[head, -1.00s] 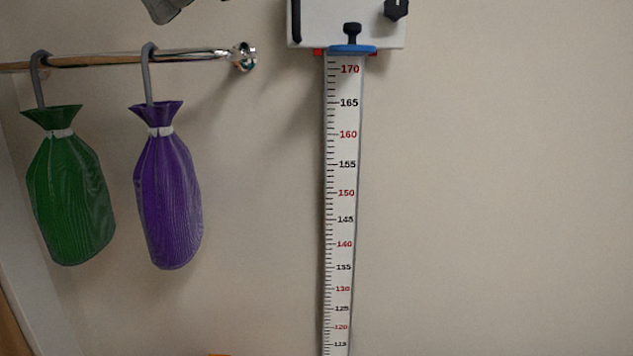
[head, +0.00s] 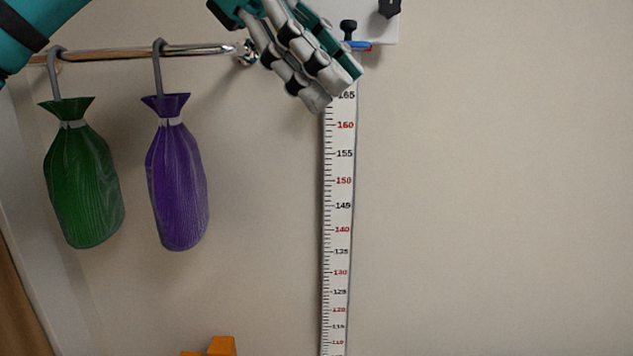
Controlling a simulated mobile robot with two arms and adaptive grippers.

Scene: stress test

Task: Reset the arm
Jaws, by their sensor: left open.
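My left gripper (head: 335,95) reaches in from the top left in the head view. It is open and empty, its grey and teal fingers pointing down and to the right. It covers the top of the white measuring scale (head: 338,200) and part of the box above it. My left arm (head: 30,35) shows as a teal link at the top left corner. My right gripper is not in view.
A metal rail (head: 200,49) on the left carries a green bag (head: 82,185) and a purple bag (head: 177,185) on hooks. A white box (head: 385,30) with a black knob (head: 389,8) tops the scale. Orange objects (head: 222,346) show at the bottom edge. The right wall is bare.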

